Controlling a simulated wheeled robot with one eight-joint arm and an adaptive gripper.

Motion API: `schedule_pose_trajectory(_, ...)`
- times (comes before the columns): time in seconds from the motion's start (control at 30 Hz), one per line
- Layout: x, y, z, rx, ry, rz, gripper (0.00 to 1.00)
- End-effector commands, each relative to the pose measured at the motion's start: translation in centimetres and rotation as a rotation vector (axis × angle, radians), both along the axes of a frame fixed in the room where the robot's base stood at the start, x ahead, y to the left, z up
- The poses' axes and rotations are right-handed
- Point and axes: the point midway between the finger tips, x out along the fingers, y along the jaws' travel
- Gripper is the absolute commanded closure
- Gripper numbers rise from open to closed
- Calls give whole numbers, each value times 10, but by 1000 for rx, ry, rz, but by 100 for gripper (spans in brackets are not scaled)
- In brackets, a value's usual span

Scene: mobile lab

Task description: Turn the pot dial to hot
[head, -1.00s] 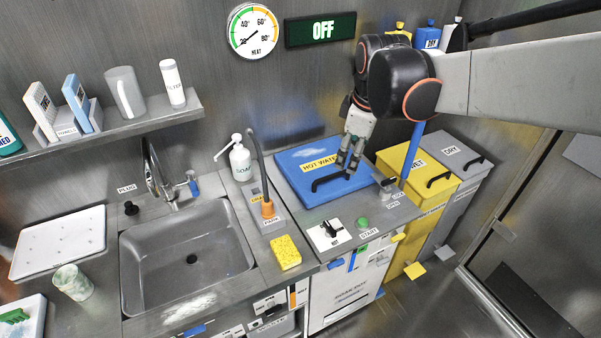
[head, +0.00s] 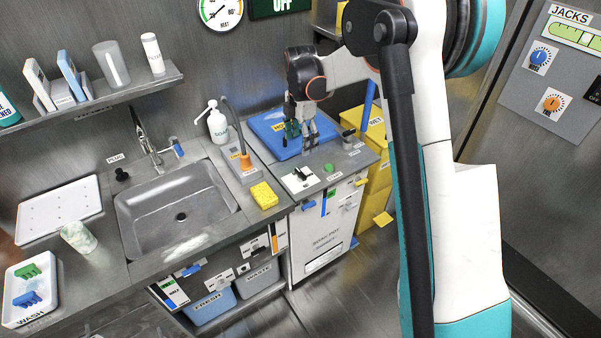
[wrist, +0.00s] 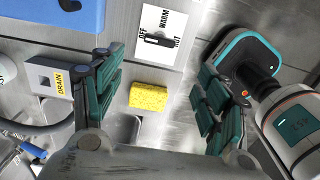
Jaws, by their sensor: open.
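The pot dial (head: 299,178) is a black knob on a white plate on the counter, in front of the blue lid. In the wrist view the dial (wrist: 158,41) is at the top, with OFF, WARM and HOT printed around it. Its bar lies toward OFF, and the wall display (head: 280,5) reads OFF. My gripper (head: 302,146) is above the counter, between the blue lid and the dial plate. In the wrist view the gripper (wrist: 156,85) has its fingers wide apart with nothing between them, not touching the dial.
The blue lid (head: 272,128) lies behind the dial. A green START button (head: 328,168) is to its right, and a yellow sponge (head: 264,195) is at its front left. The sink (head: 185,215) is further left. A yellow bin (head: 372,140) stands at the right.

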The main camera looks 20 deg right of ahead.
Motion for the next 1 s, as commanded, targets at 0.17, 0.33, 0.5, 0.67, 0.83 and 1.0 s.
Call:
schedule_pose_trajectory(0.17,0,0,-30,0,-1,-2,32)
schedule_pose_trajectory(0.33,0,0,-64,0,-1,-2,32)
schedule_pose_trajectory(0.5,0,0,-96,0,-1,-3,32)
schedule_pose_trajectory(0.67,0,0,-118,0,-1,-3,32)
schedule_pose_trajectory(0.83,0,0,-129,0,-1,-3,32)
schedule_pose_trajectory(1.0,0,0,-131,0,-1,-3,32)
